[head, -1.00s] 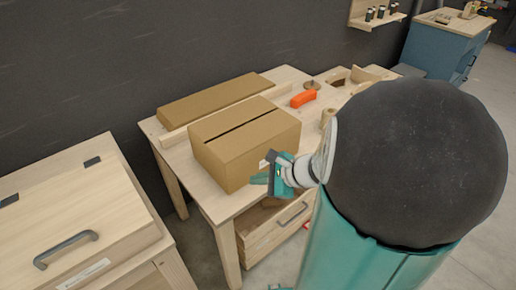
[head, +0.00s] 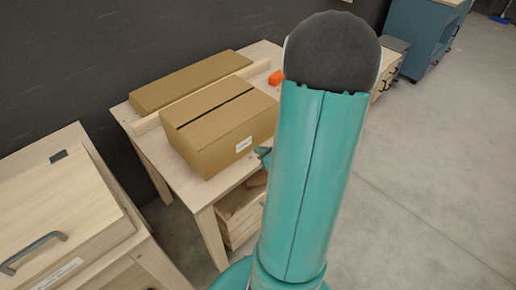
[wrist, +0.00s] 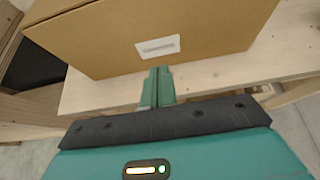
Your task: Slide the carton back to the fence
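The brown cardboard carton (head: 222,128) sits upright on the wooden workbench (head: 190,187), with a white label on its front face. A pale wooden strip, the fence (head: 147,125), runs along the bench behind it; I cannot tell whether they touch. In the wrist view the carton (wrist: 210,28) fills the top. My gripper (wrist: 158,72) has its two green fingers together, with nothing between them. The tips are at the carton's lower front edge, below the label; contact is unclear. In the head view my arm hides most of the gripper.
A long flat brown box (head: 190,82) lies behind the fence. An orange object (head: 276,77) lies beyond the carton. A wooden cabinet with a handle (head: 35,250) stands at the left. Open floor (head: 420,200) lies to the right.

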